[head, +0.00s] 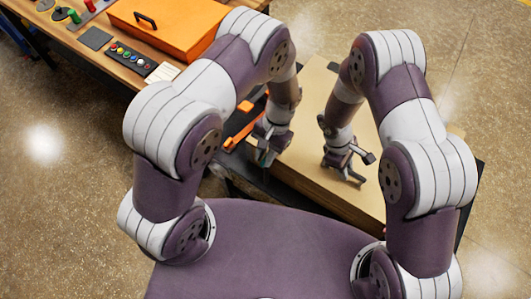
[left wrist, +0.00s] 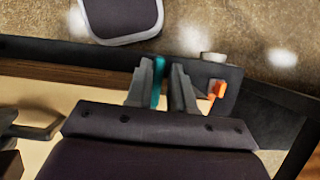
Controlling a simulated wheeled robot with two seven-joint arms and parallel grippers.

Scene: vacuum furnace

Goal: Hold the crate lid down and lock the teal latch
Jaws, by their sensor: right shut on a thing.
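The crate lid (head: 308,112) is a flat tan panel in front of me in the head view. My right gripper (head: 343,172) is low over the lid, shut on a part of it; its fingertips and the exact grip are hard to make out. My left gripper (head: 264,158) is at the lid's left edge. In the left wrist view its two fingers (left wrist: 164,88) stand on either side of the upright teal latch (left wrist: 158,80). The latch is close to the left finger, with a gap to the right one. My left arm largely hides the latch in the head view.
An orange part (head: 243,122) lies left of the lid; an orange lever (left wrist: 217,90) shows beside the latch in the left wrist view. A wooden bench (head: 60,35) at the upper left carries an orange case (head: 175,30) and a button strip (head: 130,58). Floor is clear at right.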

